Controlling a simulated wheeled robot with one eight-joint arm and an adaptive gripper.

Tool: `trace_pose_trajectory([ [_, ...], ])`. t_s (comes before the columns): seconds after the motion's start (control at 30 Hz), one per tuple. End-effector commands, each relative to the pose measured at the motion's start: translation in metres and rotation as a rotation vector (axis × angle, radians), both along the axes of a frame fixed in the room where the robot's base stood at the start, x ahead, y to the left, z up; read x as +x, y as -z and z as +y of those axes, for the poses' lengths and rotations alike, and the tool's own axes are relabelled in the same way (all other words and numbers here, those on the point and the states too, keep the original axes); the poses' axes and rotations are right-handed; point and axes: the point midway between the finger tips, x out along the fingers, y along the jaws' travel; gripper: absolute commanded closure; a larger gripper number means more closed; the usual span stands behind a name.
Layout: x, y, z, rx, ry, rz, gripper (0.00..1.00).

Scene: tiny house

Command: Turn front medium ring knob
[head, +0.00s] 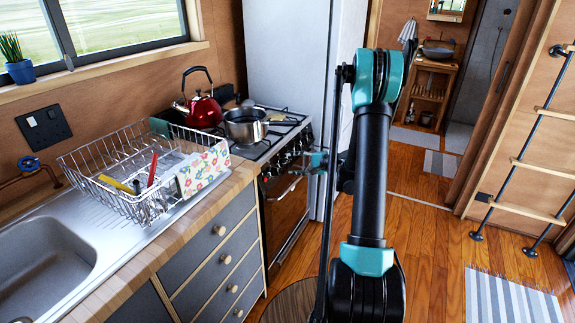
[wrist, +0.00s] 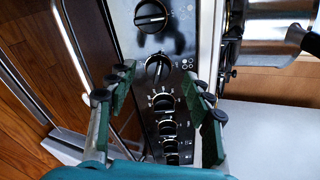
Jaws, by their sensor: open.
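The stove (head: 285,205) stands at the end of the counter, with a row of dark knobs (head: 287,157) along its front panel. In the wrist view the panel is seen sideways and close up. One knob (wrist: 152,16) is near the top, a second knob (wrist: 158,69) lies between the fingertips, and a third knob (wrist: 164,102) is just below, with several more further down. The markings are too small to tell which is the front medium ring knob. My gripper (wrist: 156,75) is open, its fingers on either side of the row; contact cannot be told. In the head view my arm partly hides it.
A steel pot (head: 243,126) and a red kettle (head: 200,109) are on the stovetop. The oven handle (wrist: 85,60) runs along the left in the wrist view. A dish rack (head: 110,190) stands beside the sink. The wooden floor (head: 425,245) to the right is mostly clear.

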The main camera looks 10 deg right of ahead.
Motion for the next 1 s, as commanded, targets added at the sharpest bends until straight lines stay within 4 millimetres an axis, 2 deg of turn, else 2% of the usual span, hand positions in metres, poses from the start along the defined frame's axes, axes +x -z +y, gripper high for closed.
trace_pose_trajectory([
  [0.2,-0.027,-0.016,-0.033,0.001,0.003,0.001,0.48],
  [0.4,-0.043,-0.024,-0.051,0.000,0.001,0.000,0.48],
  [0.83,-0.047,-0.026,-0.055,-0.001,-0.002,0.000,0.48],
  [1.0,-0.056,-0.030,-0.045,-0.051,-0.020,0.005,0.48],
])
